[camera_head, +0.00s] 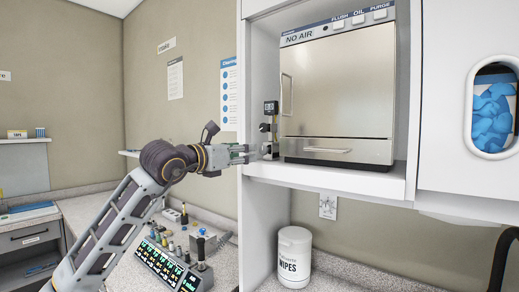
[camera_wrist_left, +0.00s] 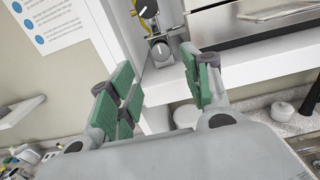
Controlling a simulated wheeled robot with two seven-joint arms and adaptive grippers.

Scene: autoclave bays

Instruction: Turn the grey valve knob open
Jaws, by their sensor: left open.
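The grey valve knob (camera_wrist_left: 160,50) shows in the left wrist view, round with a pale line on its face, on a small bracketed unit. A darker knob (camera_wrist_left: 147,9) sits just above it. In the head view the grey knob (camera_head: 267,149) is low on this unit, beside the autoclave, partly hard to make out. My left gripper (camera_head: 247,153) reaches toward it from the left, at about its height. In the left wrist view my left gripper (camera_wrist_left: 158,80) is open, its green-padded fingers apart with nothing between them. The knob appears beyond the fingertips. My right gripper is out of view.
The autoclave (camera_head: 337,90) stands in the white cabinet bay right of the unit; the shelf edge (camera_head: 330,179) runs below. A wipes tub (camera_head: 294,257) stands on the lower counter. A lit control panel (camera_head: 172,265) lies below my left arm.

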